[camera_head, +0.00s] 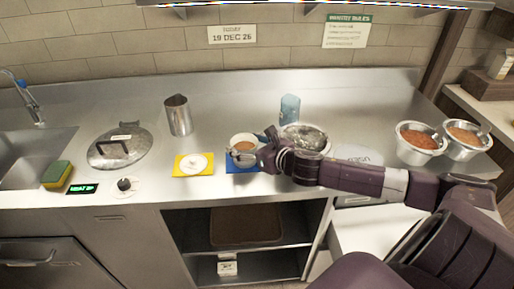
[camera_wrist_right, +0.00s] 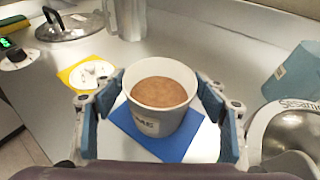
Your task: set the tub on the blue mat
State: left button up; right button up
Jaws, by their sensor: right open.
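The tub (camera_wrist_right: 160,98), white with brown sauce and dark lettering on its side, stands upright over the blue mat (camera_wrist_right: 184,148) in the right wrist view. In the head view the tub (camera_head: 243,142) is at the middle of the counter and part of the blue mat (camera_head: 233,168) shows below it. My right gripper (camera_head: 256,154) reaches in from the right. In the right wrist view its fingers (camera_wrist_right: 165,107) are open on either side of the tub, with gaps visible. The tub's base appears to rest on the mat. My left gripper is not in view.
A yellow mat (camera_head: 181,170) with a white disc lies left of the blue mat. A blue cup (camera_head: 289,108) and a round metal well (camera_head: 312,133) are to the right. A lid (camera_head: 112,152) and metal pitcher (camera_head: 178,115) stand left. Two sauce pans (camera_head: 418,156) are far right.

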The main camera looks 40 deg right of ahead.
jog(key=p+v, duration=0.2)
jog(key=v, duration=0.3)
jog(key=shift+s+r, duration=0.1)
jog(key=shift+r, duration=0.05)
jog(key=p+v, duration=0.5)
jog(key=v, duration=0.1)
jog(key=shift+s+p, duration=0.2)
jog(key=shift+p, duration=0.15)
dwell(0.4)
